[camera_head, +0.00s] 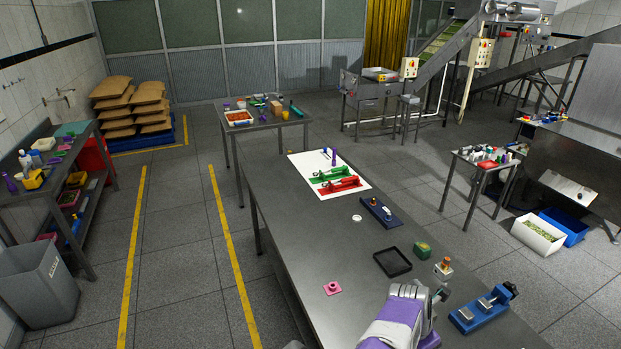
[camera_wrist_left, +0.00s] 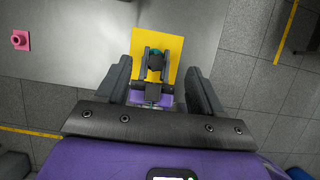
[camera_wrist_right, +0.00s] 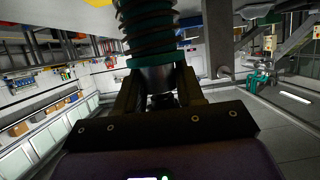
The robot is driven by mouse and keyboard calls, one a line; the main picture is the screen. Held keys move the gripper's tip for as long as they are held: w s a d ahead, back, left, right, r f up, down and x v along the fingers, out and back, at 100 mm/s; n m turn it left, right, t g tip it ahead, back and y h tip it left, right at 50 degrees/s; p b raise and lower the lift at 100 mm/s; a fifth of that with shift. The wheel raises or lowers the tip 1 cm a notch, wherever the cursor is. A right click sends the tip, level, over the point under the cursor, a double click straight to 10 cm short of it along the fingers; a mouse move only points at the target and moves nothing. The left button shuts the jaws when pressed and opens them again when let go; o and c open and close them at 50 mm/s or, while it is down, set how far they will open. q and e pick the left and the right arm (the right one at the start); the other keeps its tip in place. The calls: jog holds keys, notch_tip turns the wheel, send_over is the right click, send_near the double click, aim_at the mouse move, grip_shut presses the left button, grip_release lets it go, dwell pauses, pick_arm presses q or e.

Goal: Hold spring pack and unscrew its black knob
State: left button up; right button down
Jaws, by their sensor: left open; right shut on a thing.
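The spring pack (camera_wrist_right: 151,28) shows in the right wrist view as a teal coil around a dark shaft, with a grey end piece below it. My right gripper (camera_wrist_right: 159,88) is shut on that end. In the left wrist view a yellow plate (camera_wrist_left: 174,42) lies beyond my left gripper (camera_wrist_left: 160,66), with a small teal part (camera_wrist_left: 154,60) in front of it, framed by dark prongs. My left fingers are open around this view, and contact cannot be told. The black knob cannot be made out clearly. The head view does not show the spring pack.
On the metal table (camera_head: 300,225) stand a pink piece (camera_head: 332,288), a black tray (camera_head: 392,262), a green block (camera_head: 422,250) and a blue fixture (camera_head: 482,308). A white board (camera_head: 305,164) with red and green fixtures lies farther back. The table's left side is mostly clear.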

pick_arm(q)
jog(key=shift+r, duration=1.1)
pick_arm(e)
jog(key=shift+s+f, duration=0.15)
jog(key=shift+f, duration=0.1)
